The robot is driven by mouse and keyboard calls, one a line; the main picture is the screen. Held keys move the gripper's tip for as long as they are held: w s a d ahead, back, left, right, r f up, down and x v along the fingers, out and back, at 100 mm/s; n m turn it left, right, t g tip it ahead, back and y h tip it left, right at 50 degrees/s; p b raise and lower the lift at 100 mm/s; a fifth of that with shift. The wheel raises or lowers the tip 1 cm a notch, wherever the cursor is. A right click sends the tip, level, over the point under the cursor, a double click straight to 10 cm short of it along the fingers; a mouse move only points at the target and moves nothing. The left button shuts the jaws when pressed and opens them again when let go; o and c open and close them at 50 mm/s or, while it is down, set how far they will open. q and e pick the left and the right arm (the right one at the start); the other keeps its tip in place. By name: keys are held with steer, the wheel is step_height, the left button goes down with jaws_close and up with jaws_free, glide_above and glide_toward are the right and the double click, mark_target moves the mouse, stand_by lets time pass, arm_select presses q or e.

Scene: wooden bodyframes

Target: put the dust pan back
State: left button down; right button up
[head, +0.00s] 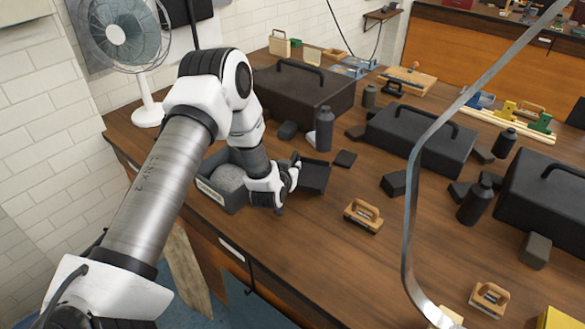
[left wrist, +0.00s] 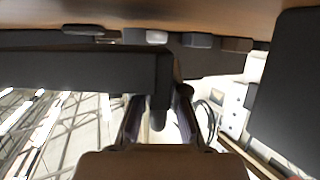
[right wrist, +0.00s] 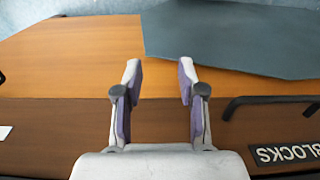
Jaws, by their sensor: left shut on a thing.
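The black dust pan (head: 314,177) is just right of my left gripper (head: 291,178) in the head view, low over the wooden table or touching it; I cannot tell which. My left gripper is shut on it. In the left wrist view a dark handle-like part (left wrist: 160,85) of the dust pan sits between the fingers (left wrist: 158,118), and its wide dark body spans the picture. My right gripper (right wrist: 160,78) is open and empty in front of the wooden drawer fronts. It is outside the head view.
A dark bin (head: 211,192) with a grey round thing stands left of the left gripper. A wooden-handled brush (head: 362,216), dark bottles (head: 324,129) and black toolboxes (head: 420,137) stand to the right. A white fan (head: 118,33) is behind. The right wrist view shows a drawer label (right wrist: 290,153) reading "BLOCKS".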

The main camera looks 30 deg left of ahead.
arm_select(q)
steer(key=shift+s+f, duration=0.25)
steer(key=shift+f, duration=0.25)
steer(key=c, duration=1.2)
jaws_free()
steer(key=shift+s+f, duration=0.15)
steer(key=shift+d, duration=0.1)
steer(key=shift+r, duration=0.25)
steer(key=shift+w+r+p, duration=0.2)
steer(key=shift+r+p, duration=0.3)
steer(key=shift+p, duration=0.3)
steer(key=shift+s+d+f+b, duration=0.15)
steer(key=shift+s+b, duration=0.5)
steer(key=shift+s, duration=0.05)
steer(key=r+b+v, duration=0.1)
steer(key=v, duration=0.9)
steer(key=shift+w+r, duration=0.1)
steer(key=shift+r, duration=0.05)
